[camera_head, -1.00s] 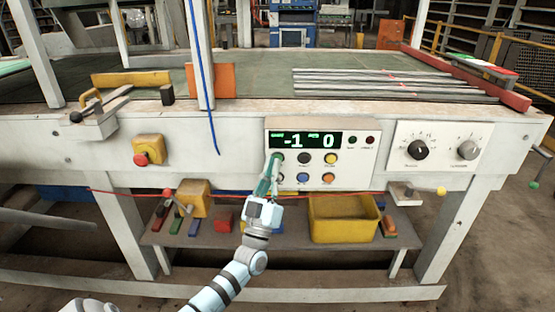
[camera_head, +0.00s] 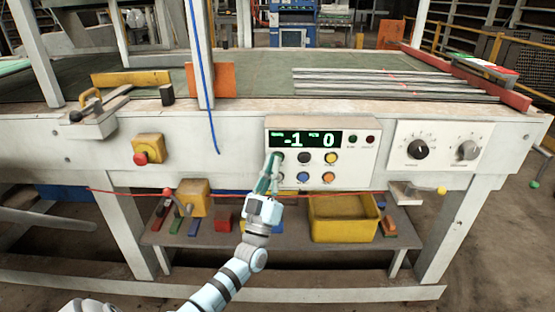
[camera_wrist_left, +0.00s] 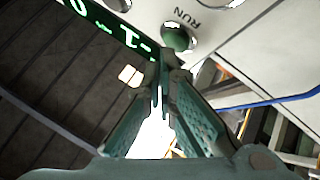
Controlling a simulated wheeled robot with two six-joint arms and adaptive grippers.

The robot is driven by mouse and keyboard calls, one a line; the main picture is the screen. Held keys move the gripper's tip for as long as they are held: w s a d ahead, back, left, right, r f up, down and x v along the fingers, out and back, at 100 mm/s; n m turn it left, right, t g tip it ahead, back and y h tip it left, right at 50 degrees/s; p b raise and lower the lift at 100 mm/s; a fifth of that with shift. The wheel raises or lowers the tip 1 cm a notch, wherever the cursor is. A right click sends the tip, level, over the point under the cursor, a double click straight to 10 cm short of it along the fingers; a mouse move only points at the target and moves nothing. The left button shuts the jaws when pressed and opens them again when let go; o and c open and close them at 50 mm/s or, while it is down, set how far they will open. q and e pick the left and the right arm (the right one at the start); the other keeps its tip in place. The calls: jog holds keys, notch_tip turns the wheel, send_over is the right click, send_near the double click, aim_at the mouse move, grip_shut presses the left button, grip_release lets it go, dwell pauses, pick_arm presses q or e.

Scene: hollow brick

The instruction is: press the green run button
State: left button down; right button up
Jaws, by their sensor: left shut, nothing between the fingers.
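The green run button (camera_wrist_left: 176,39) shows in the left wrist view, beside the printed word RUN. In the head view the run button (camera_head: 279,157) is at the upper left of the white control panel's (camera_head: 345,178) button rows, partly covered by my fingertips. My left gripper (camera_head: 274,158) is shut and empty, reaching up to the panel from below. In the left wrist view its fingertips (camera_wrist_left: 168,66) are right beside the button's lower edge. I cannot tell whether they touch it. My right gripper is not in view.
Black (camera_head: 304,158), yellow (camera_head: 331,158), blue (camera_head: 303,178) and orange (camera_head: 328,178) buttons sit close by, under a lit display (camera_head: 306,139). A red stop button (camera_head: 141,159) is on a yellow box at left. A red cord (camera_head: 350,193) runs below the panel, above a yellow bin (camera_head: 343,230).

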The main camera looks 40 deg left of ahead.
pick_arm(q)
jog(key=shift+w+a, duration=0.25)
jog(key=shift+w, duration=0.1)
dwell(0.7)
jog(key=shift+s+d+p, duration=0.45)
jog(key=shift+s, duration=0.15)
dwell(0.4)
jog(key=s+d+p, duration=0.1)
jog(key=s, duration=0.1)
jog(key=s+d+p, duration=0.2)
dwell(0.9)
